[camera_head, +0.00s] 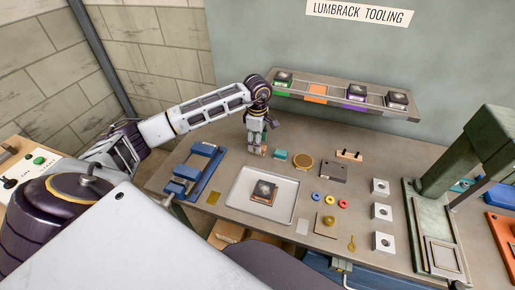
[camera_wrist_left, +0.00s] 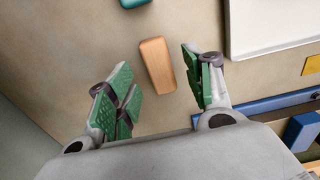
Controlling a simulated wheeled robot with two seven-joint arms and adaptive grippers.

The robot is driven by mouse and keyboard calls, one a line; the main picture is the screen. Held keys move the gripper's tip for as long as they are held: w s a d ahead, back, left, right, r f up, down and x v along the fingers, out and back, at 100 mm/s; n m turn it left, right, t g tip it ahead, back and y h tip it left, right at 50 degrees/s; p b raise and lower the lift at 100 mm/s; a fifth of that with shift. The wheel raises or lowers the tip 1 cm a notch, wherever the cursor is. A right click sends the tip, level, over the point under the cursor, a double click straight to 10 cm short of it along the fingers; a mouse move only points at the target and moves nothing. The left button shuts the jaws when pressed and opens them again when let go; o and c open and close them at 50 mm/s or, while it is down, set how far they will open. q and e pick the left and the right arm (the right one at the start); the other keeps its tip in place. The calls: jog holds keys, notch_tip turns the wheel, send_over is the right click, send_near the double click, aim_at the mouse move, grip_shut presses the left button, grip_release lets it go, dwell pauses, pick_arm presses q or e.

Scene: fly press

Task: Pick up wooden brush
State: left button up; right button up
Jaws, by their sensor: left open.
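The wooden brush (camera_wrist_left: 157,65) shows in the left wrist view as a plain, light-brown, rounded block lying on the bench. My left gripper (camera_wrist_left: 160,82) is open, with green-padded fingers on either side of the brush and clear gaps to both. In the head view my left gripper (camera_head: 256,148) points down at the bench behind the tray. The brush (camera_head: 264,151) is mostly hidden there by the fingers. My right gripper is not in view.
A pale tray (camera_head: 238,206) holding a dark square part lies in front of the gripper. A blue vise (camera_head: 205,165) is to the left. A teal block (camera_head: 280,155) and a round brass disc (camera_head: 303,163) lie to the right. A raised rack (camera_head: 330,102) stands behind.

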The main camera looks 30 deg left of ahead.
pick_arm(q)
jog(key=shift+f, duration=1.05)
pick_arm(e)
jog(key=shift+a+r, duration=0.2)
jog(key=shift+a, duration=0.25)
pick_arm(q)
jog(key=shift+c, duration=0.4)
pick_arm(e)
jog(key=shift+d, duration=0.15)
pick_arm(q)
jog(key=c, duration=1)
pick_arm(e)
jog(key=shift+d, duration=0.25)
pick_arm(q)
jog(key=shift+r, duration=0.1)
jog(key=shift+c, duration=0.2)
notch_tip(320, 180, up, 9)
jog(key=shift+f+b, duration=0.1)
jog(key=shift+b, duration=0.5)
jog(key=shift+r, duration=0.55)
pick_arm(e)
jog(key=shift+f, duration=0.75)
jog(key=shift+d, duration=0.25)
